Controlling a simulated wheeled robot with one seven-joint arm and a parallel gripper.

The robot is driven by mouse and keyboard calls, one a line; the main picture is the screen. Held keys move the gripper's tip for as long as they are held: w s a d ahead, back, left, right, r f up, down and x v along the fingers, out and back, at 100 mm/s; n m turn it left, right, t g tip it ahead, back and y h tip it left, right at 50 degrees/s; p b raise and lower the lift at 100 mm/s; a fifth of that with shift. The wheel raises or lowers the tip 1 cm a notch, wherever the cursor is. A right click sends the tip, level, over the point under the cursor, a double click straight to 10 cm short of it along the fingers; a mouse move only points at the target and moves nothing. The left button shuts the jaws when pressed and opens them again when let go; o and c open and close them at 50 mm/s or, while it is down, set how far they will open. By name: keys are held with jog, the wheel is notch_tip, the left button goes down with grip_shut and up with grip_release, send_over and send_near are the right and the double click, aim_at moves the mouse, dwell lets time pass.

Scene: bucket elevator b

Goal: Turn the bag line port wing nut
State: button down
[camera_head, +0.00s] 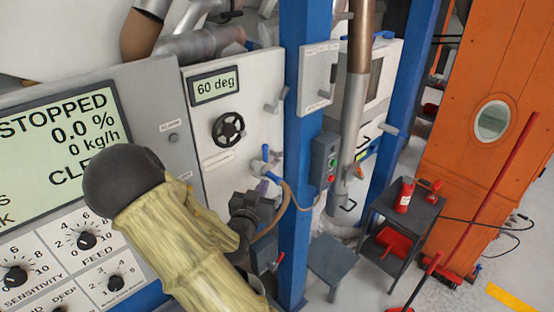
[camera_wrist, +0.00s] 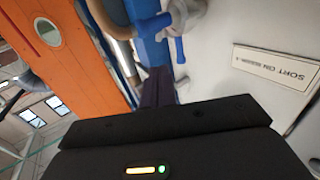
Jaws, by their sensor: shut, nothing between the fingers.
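A fitting with blue wings, which looks like the wing nut (camera_head: 265,154), sits on the white panel left of the blue post, with a tan hose at it. In the wrist view the blue wings (camera_wrist: 153,25) show near the top, beside a grey round part. My gripper (camera_head: 264,188) is just below the fitting in the head view and looks apart from it. In the wrist view my gripper's dark fingers (camera_wrist: 158,88) are together and empty, pointing toward the fitting. The wing nut's exact turn is hard to tell.
A black handwheel (camera_head: 229,129) and a "60 deg" display (camera_head: 213,86) are on the panel above left. A blue post (camera_head: 300,150) stands close on the right. An orange cabinet (camera_head: 480,130) stands farther right.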

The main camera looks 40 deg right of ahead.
aim_at(279, 154)
jog(key=p+x, duration=0.7)
jog(key=x, duration=0.6)
jog(key=shift+d+r, duration=0.1)
jog(key=shift+d, duration=0.1)
jog(key=shift+w+d+p, duration=0.15)
jog(key=shift+d+p, duration=0.15)
jog(key=shift+w+a+f, duration=0.1)
jog(key=shift+f, duration=0.1)
jog(key=shift+w, duration=0.1)
